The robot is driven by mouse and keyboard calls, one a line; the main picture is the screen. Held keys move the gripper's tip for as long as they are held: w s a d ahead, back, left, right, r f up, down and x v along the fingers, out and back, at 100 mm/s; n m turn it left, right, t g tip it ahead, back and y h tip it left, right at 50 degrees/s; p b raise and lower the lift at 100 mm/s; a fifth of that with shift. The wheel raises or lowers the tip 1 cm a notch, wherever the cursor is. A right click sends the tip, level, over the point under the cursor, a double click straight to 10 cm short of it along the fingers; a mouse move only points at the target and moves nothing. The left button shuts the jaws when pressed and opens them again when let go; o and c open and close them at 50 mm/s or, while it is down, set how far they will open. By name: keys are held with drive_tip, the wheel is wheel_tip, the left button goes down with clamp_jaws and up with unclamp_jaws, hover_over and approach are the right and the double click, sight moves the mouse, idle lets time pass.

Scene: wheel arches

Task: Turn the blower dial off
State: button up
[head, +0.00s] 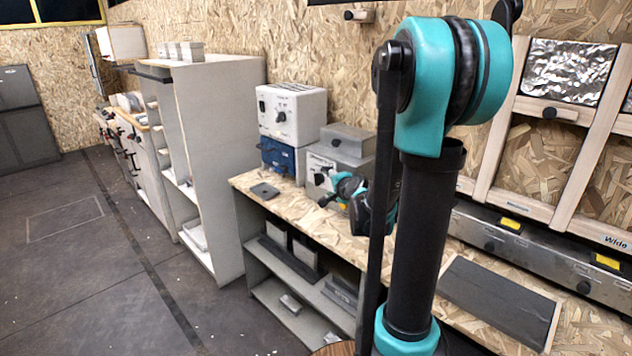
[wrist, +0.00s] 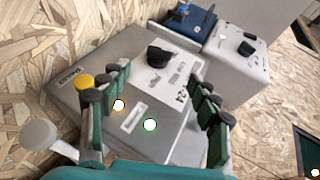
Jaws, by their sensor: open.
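A grey box with a black dial (wrist: 159,55) fills the middle of the wrist view. Its face bears a white printed panel and small lights, one orange and one green. The lettering is too small to tell whether it names a blower. My gripper (wrist: 157,98) is open and empty, its green-padded fingers spread in front of this face, with the dial beyond and between the tips. No contact shows. In the head view the grey box (head: 318,168) stands on the workbench (head: 262,192), partly hidden by my gripper (head: 335,197). The dial's exact setting is unclear.
A white box with a dial (head: 292,104) sits on a blue box (head: 277,158) left of the grey box. The chipboard wall is close behind. A small dark plate (head: 265,190) lies on the bench. A tall grey shelf (head: 215,150) stands to the left.

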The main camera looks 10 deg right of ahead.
sight(316, 179)
drive_tip(key=x, duration=1.2)
drive_tip(key=shift+w, duration=0.15)
drive_tip(key=c, duration=1.2)
drive_tip(key=n+g+h, duration=0.1)
drive_tip(key=g, duration=0.2)
drive_tip(key=shift+a+h, duration=0.1)
drive_tip(key=shift+h, duration=0.3)
drive_tip(key=n+g+h, duration=0.1)
drive_tip(key=g+h, duration=0.1)
drive_tip(key=g, duration=0.2)
drive_tip(key=shift+o, duration=0.2)
drive_tip(key=shift+g, duration=0.3)
